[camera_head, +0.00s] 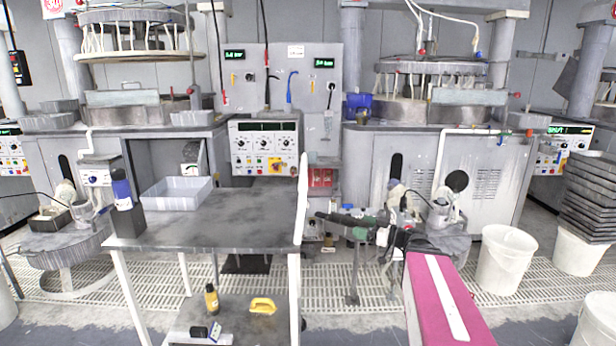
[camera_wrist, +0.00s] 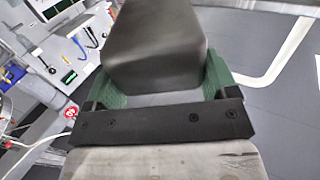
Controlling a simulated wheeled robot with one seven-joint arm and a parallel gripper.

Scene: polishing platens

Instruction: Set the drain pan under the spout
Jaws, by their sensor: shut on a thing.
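My gripper (camera_head: 345,219) reaches left from my arm, right of the table in the head view. Its green fingers are shut on a dark block-like piece (camera_head: 322,215). In the wrist view this dark block (camera_wrist: 155,50) fills the space between the fingers; its far end is hidden. A light grey, open rectangular pan (camera_head: 178,203) sits upright on the back left of the table, apart from my gripper; it looks empty. I cannot tell which is the spout; white pipes come down the left machine (camera_head: 88,140) and the right machine (camera_head: 439,165).
The grey table (camera_head: 225,225) has wide bare room right of the pan. White buckets (camera_head: 506,262) and stacked trays (camera_head: 592,190) are at right.

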